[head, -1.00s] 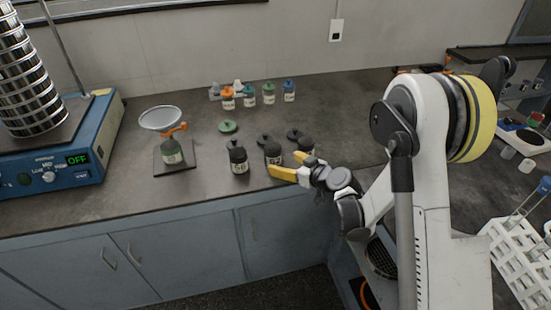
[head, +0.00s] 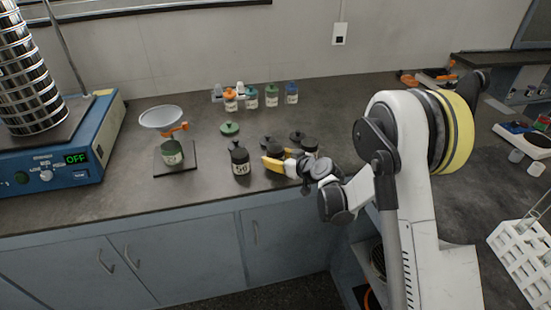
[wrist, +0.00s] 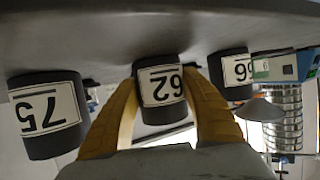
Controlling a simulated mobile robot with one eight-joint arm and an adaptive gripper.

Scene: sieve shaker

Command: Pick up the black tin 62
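The black tin 62 (wrist: 160,92) stands between my gripper's two yellow fingers in the wrist view, its white label upside down there. In the head view it is the middle black tin (head: 274,148), partly hidden by a finger. My gripper (head: 283,158) reaches in low from the right, with a finger on either side of the tin. The fingers look open and very close to its sides; contact is not clear. The tin rests on the dark bench.
Black tin 75 (wrist: 46,114) and another black tin (wrist: 231,76) flank it closely. Black lids (head: 297,136) and a green lid (head: 230,128) lie behind. A scale with a pan (head: 161,117) and a blue shaker (head: 62,158) stand left. Bench space in front is clear.

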